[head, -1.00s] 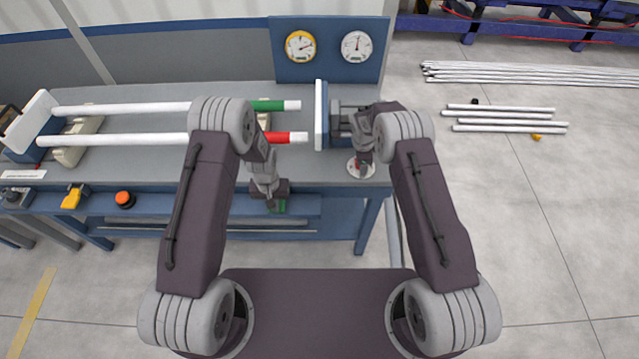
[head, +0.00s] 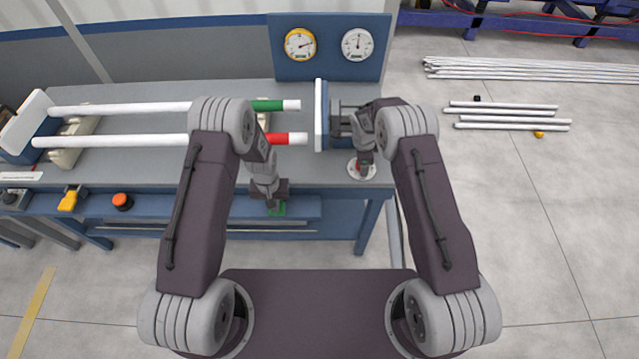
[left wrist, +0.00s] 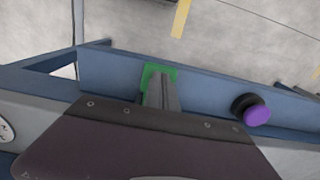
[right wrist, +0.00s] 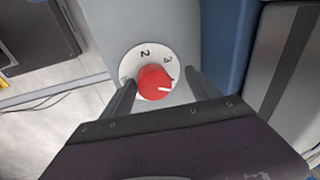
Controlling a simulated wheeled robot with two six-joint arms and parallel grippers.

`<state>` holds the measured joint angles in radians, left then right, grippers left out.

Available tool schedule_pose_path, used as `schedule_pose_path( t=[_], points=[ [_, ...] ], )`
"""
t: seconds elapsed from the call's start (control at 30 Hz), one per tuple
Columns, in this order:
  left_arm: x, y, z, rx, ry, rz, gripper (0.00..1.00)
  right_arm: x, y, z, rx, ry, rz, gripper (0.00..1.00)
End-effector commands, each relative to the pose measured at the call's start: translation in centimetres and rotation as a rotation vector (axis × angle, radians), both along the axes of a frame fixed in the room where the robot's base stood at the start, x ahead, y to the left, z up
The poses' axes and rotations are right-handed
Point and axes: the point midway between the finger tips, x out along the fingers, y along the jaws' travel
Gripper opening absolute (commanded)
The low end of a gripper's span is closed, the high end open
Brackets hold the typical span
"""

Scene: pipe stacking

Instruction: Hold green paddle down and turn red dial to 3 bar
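The green paddle (left wrist: 148,72) is on the bench's blue front rail in the left wrist view, and its edge shows in the head view (head: 277,210). My left gripper (left wrist: 159,84) has its fingers together, over the paddle; contact is unclear. The red dial (right wrist: 155,82) sits on a round white plate (right wrist: 134,58) marked 2 and 3, with another mark partly hidden. Its white pointer line faces right, below the 3. My right gripper (right wrist: 160,86) is open, with one finger on each side of the dial and small gaps visible.
A yellow-rimmed gauge (head: 299,44) and a white gauge (head: 357,44) hang on the blue panel behind. An orange button (head: 122,200) and yellow pedal-like part (head: 70,199) are at left.

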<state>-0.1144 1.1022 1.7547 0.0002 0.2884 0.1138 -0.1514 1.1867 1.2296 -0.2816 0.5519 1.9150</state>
Motion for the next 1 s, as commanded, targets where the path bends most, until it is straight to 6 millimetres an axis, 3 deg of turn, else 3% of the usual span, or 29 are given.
schedule_pose_path(
  t=[1.0],
  points=[
    [0.4,0.0,0.2,-0.001,-0.013,0.000,0.00,-0.3,-0.1,2.2,0.000,-0.006,0.003,0.65]
  ],
)
